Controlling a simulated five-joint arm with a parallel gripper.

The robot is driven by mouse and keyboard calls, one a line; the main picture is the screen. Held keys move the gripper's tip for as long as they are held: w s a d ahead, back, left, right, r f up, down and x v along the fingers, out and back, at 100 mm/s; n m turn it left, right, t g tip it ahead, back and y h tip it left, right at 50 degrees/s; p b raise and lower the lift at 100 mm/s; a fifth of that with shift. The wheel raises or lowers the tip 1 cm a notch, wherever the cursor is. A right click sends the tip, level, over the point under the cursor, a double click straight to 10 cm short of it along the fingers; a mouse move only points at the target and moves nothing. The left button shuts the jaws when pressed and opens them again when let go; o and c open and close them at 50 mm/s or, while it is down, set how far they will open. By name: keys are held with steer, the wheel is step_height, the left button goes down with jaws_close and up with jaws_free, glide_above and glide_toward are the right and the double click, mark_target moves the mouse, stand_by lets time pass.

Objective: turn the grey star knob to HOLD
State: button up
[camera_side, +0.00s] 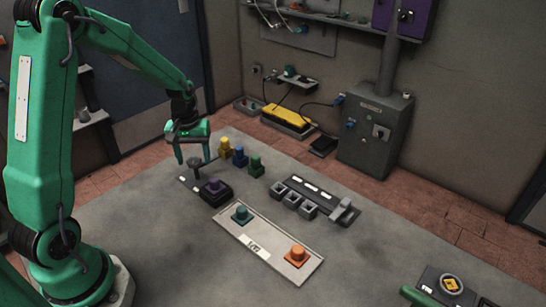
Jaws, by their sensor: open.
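A grey knob (196,162), which seems to be the star knob, stands on a short stem on a small dark plate (186,181) with pale label marks. The marks are too small to read, so HOLD and the knob's setting cannot be told. My green gripper (193,160) is open, pointing down at the knob. Its fingers show to either side of the knob in this view. I cannot tell whether they touch it.
A dark block with a purple button (214,186) stands close in front of the knob. A pale panel (258,243) bears teal and orange buttons.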

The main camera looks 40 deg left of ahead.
jaws_close()
stand_by(0.3)
